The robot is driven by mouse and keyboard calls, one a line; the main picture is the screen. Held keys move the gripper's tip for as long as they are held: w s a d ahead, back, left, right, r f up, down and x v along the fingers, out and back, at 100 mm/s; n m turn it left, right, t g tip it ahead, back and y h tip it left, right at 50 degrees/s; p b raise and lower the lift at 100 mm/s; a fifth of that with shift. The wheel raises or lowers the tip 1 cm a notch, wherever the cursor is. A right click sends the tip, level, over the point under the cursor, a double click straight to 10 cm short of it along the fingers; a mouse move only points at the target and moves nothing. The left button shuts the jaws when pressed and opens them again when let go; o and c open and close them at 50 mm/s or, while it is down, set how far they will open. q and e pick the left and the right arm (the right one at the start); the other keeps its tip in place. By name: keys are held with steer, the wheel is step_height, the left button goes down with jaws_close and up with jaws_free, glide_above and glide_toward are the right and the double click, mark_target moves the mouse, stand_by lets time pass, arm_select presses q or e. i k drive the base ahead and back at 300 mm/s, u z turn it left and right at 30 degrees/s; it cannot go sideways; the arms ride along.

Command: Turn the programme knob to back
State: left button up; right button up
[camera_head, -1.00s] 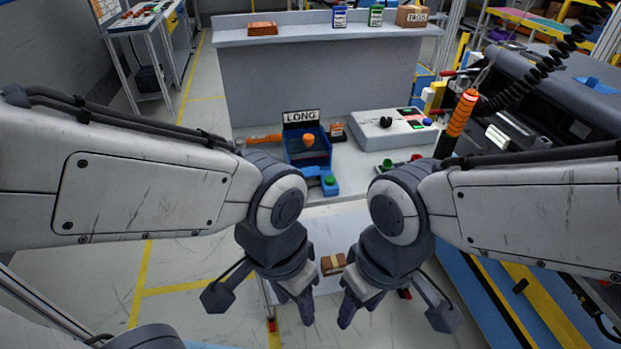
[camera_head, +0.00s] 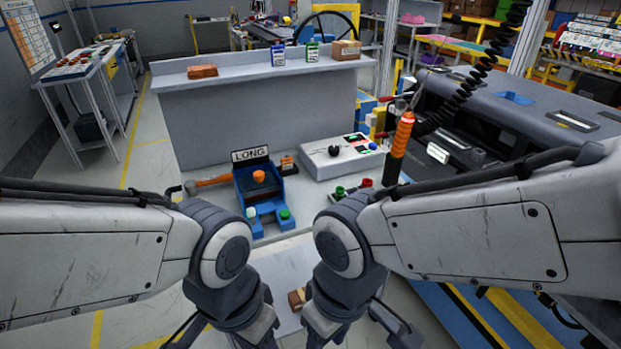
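A white control box (camera_head: 342,158) stands on the low bench, with a round black knob (camera_head: 333,150) on its top at the left. This looks like the programme knob; its pointing direction is too small to read. The box also carries a black and red panel and small green and white parts at its right. My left gripper (camera_head: 258,336) and my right gripper (camera_head: 322,334) hang low at the bottom of the view, in front of the bench and well apart from the box. Their fingertips are at or past the lower edge, so their opening is unclear.
A blue fixture (camera_head: 262,188) with an orange knob and a "LONG" sign (camera_head: 250,155) stands left of the box. Green and red buttons (camera_head: 341,191) sit before the box. An orange-handled tool (camera_head: 402,132) hangs at the right. A brown block (camera_head: 297,298) lies between my grippers.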

mark_target(334, 150)
steer(key=k, duration=0.55)
steer(key=z, duration=0.7)
steer(key=i, duration=1.65)
steer(key=u, duration=0.7)
